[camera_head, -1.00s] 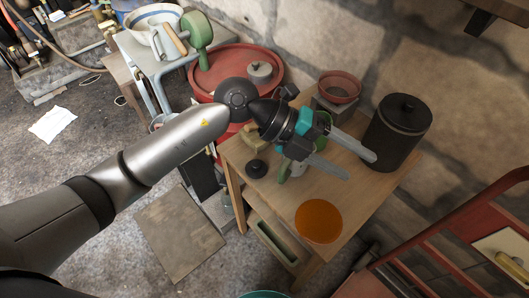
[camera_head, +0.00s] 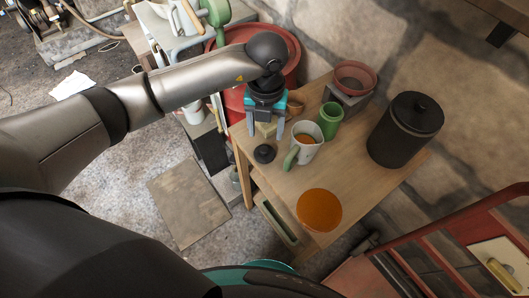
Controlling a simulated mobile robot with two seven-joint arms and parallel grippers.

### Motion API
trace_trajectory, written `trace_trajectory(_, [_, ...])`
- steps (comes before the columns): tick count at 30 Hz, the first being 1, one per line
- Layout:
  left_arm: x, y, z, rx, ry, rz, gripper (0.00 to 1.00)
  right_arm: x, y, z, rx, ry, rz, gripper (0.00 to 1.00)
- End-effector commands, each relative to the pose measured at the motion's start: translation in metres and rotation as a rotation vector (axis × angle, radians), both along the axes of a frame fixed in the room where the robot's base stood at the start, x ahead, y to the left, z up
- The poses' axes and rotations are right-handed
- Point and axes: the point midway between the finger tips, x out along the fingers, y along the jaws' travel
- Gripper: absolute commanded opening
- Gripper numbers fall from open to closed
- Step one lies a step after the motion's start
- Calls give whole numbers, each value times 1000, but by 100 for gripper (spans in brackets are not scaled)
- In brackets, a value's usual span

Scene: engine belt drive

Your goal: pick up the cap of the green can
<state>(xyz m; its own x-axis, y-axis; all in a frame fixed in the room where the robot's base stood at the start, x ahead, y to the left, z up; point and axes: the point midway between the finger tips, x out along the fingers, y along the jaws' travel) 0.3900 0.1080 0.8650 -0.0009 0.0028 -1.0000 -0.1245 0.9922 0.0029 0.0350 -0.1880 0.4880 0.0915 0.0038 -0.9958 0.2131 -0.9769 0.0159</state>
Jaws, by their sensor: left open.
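A small green can (camera_head: 330,120) stands on the wooden table, with no cap seated on its top. A small round black cap (camera_head: 264,154) lies on the table near its left edge; I cannot tell for sure that it belongs to the green can. My left gripper (camera_head: 266,137) points down just behind the black cap, its two grey fingers apart. A tan block (camera_head: 265,128) shows between or behind the fingers; I cannot tell whether they touch it. My right gripper is out of view.
A white mug (camera_head: 308,142) with a green handle stands between the cap and the can. An orange disc (camera_head: 319,210) lies at the front. A black lidded canister (camera_head: 405,130) stands at the right, a red bowl (camera_head: 355,77) at the back. A red drum (camera_head: 290,62) stands behind the table.

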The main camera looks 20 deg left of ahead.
Motion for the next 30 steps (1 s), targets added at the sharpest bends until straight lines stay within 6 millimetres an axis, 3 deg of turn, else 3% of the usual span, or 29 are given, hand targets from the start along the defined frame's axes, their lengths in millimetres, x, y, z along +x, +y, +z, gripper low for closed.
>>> trace_trajectory(3, [0, 0, -18, -1, 1, -1, 65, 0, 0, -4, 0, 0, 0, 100])
trace_trajectory(11, [-1, 0, -32, -1, 1, -1, 65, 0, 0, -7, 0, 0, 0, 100])
trace_trajectory(21, [-2, 3, -77, -2, 1, -2, 65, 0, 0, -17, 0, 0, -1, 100])
trace_trajectory(27, [-2, 3, -76, -3, -1, -2, 65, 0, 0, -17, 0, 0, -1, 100])
trace_trajectory(30, [-2, 3, -76, -3, -1, -2, 55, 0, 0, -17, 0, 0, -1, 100])
